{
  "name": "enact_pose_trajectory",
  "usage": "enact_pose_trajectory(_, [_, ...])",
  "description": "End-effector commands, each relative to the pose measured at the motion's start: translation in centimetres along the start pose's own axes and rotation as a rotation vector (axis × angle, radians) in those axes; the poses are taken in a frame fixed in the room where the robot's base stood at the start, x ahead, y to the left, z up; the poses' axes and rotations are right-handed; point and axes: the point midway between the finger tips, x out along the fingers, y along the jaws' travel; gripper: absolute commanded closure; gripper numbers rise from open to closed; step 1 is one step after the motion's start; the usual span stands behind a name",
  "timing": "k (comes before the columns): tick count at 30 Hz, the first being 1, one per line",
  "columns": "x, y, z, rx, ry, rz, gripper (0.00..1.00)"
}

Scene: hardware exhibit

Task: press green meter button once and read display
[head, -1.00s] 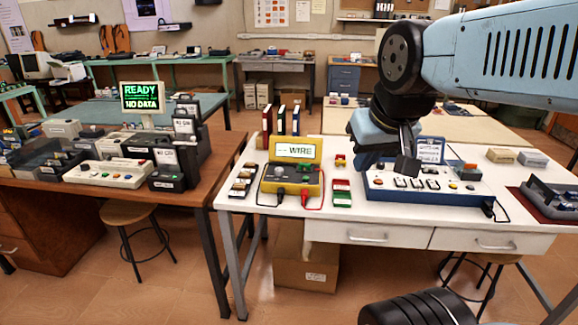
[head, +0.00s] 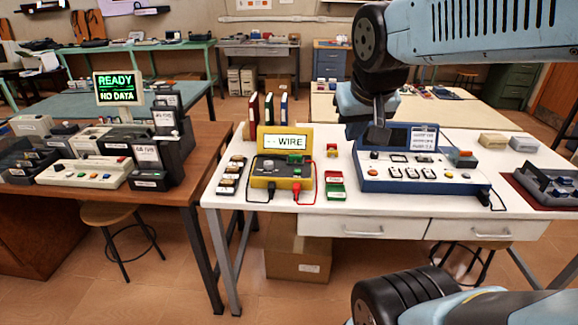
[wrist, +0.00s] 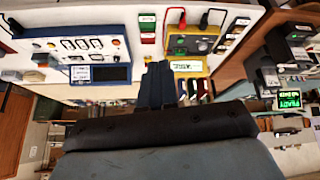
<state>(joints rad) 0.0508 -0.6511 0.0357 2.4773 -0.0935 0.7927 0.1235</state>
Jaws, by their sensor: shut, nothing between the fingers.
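The yellow meter (head: 262,180) stands on the white table left of centre. Its upright display (head: 285,142) reads "WIRE", with small marks before the word. The meter also shows upside down in the wrist view (wrist: 214,36), where a small green spot (wrist: 181,51) is visible on its dark face, probably the green button. Black and red leads are plugged into its front. My gripper (head: 378,134) is shut and empty, pointing down, right of the meter and near the back left of the blue panel. Its fingers show at the centre of the wrist view (wrist: 158,66).
The blue-edged panel (head: 372,184) with buttons and a dark screen stands right of the meter. Red and green blocks (head: 335,184) lie between them. Books (head: 268,108) stand behind the meter.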

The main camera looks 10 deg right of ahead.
Motion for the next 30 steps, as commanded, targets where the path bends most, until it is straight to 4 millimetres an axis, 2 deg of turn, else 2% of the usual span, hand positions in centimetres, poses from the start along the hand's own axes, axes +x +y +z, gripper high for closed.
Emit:
enact_pose_trajectory(6, [4.8, 0.9, -5.7, 0.083, 0.060, 0.101, 1.00])
enact_pose_trajectory(15, [12.5, 0.7, -12.2, 0.170, 0.153, 0.105, 1.00])
enact_pose_trajectory(21, [18.3, -0.3, -15.3, 0.234, 0.190, 0.026, 1.00])
enact_pose_trajectory(30, [26.8, -2.8, -17.8, 0.363, 0.189, -0.187, 1.00])
